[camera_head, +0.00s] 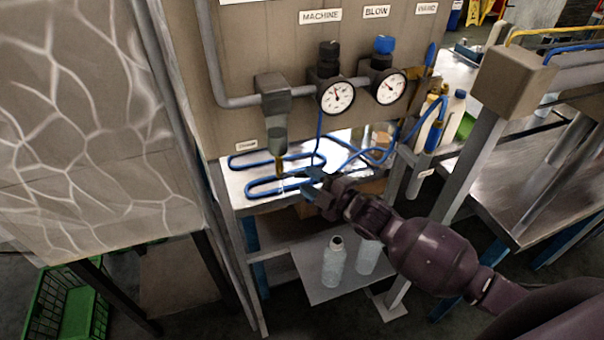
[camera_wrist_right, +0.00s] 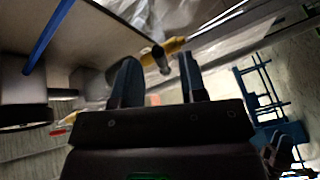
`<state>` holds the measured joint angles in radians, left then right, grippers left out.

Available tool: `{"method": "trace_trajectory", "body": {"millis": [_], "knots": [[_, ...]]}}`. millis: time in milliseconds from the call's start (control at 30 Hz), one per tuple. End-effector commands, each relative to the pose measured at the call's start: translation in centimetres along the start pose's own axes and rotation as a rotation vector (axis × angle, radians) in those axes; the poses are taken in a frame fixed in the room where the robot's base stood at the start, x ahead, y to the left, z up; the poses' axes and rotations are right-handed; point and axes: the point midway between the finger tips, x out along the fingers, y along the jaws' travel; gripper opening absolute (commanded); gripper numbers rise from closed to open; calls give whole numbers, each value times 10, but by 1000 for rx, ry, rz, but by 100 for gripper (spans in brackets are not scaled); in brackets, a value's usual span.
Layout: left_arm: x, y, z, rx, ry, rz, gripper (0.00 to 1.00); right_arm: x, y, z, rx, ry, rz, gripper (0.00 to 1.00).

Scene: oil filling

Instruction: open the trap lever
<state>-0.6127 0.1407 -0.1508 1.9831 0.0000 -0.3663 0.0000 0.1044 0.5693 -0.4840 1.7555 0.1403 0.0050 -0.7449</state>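The trap is a grey filter bowl (camera_head: 277,128) hanging under the pipe on the panel, with a small brass drain piece (camera_head: 279,162) at its bottom. A separate lever cannot be made out in the head view. My right gripper (camera_head: 312,182) is just below and right of the brass piece. In the right wrist view its two dark fingers (camera_wrist_right: 160,72) stand apart. A yellow brass fitting with a dark rounded end (camera_wrist_right: 160,58) shows between and beyond the fingertips; I cannot tell whether they touch it. My left gripper is not in view.
Blue hose (camera_head: 262,190) loops across the shelf behind my gripper. Two gauges (camera_head: 337,96) sit right of the trap. Bottles (camera_head: 334,262) stand on a lower shelf. A grey post (camera_head: 455,180) rises right of my right arm. A green crate (camera_head: 66,305) is at lower left.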

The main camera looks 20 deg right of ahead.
Motion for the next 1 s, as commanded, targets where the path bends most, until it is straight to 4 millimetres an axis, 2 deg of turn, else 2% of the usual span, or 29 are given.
{"method": "trace_trajectory", "body": {"millis": [100, 233, 600, 633, 867, 1000], "knots": [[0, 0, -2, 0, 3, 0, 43, 16, 0, -1, 0, 1, 0, 39], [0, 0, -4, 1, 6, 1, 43, 26, 0, 0, -1, 0, 0, 39], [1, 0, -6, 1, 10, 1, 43, 31, 0, 0, 0, -1, -1, 39], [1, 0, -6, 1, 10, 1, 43, 31, 0, 0, 0, -1, -1, 37], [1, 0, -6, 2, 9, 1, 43, 31, 0, 0, 0, -1, -1, 2], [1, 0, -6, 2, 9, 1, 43, 31, 0, 0, 0, -1, -1, 0]]}}
